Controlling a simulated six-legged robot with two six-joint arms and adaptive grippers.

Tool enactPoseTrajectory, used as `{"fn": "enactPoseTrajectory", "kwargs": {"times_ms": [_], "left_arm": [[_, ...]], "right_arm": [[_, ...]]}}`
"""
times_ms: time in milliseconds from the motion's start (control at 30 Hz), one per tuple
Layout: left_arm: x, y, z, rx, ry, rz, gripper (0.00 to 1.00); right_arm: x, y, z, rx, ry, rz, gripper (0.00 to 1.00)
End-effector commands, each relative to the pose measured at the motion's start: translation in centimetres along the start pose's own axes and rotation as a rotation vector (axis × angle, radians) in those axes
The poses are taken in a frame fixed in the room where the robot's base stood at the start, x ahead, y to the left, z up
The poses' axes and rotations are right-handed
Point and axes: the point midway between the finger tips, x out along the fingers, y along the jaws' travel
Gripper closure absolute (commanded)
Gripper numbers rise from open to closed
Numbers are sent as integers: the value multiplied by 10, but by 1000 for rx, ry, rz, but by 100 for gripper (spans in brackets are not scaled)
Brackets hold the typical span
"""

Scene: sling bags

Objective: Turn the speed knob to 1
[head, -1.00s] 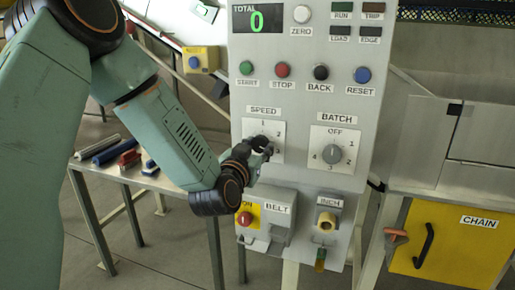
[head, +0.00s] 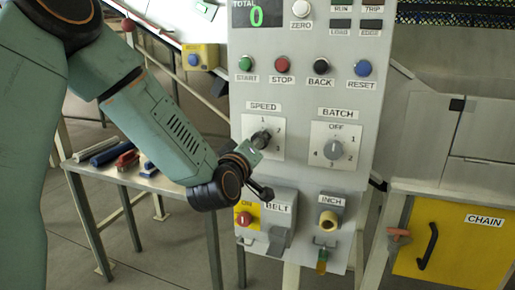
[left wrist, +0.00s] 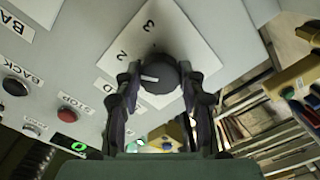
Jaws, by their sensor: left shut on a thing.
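The speed knob (head: 261,139) is a dark round knob on a white numbered plate (head: 251,122), on the grey panel under the SPEED label. My left gripper (left wrist: 158,78) is shut on the knob (left wrist: 158,88), one finger on each side. In the left wrist view the knob's white mark points left, towards the finger on that side. The plate's 2 and 3 show there; the 1 is hidden behind that finger. In the head view the 1 shows at the plate's top. My right gripper is in neither view.
The batch knob (head: 334,150) is right of the speed knob. Several push buttons, such as the red STOP button (head: 282,65), are above. The BELT switch (head: 280,222) and INCH knob (head: 327,221) are below. A table (head: 172,184) with tools stands left.

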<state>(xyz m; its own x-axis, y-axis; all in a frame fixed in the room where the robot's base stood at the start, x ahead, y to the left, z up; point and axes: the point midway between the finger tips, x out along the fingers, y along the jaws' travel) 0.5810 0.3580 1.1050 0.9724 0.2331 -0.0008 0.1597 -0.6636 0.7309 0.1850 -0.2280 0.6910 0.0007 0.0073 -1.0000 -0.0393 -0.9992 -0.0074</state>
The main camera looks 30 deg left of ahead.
Motion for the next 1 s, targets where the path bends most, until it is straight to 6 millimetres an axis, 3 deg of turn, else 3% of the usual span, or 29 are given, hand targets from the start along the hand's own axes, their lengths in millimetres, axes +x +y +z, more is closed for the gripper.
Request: {"fn": "enactPoseTrajectory", "kwargs": {"times_ms": [1000], "left_arm": [[1,1,-2,-890,6,8,92]], "right_arm": [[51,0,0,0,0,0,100]]}}
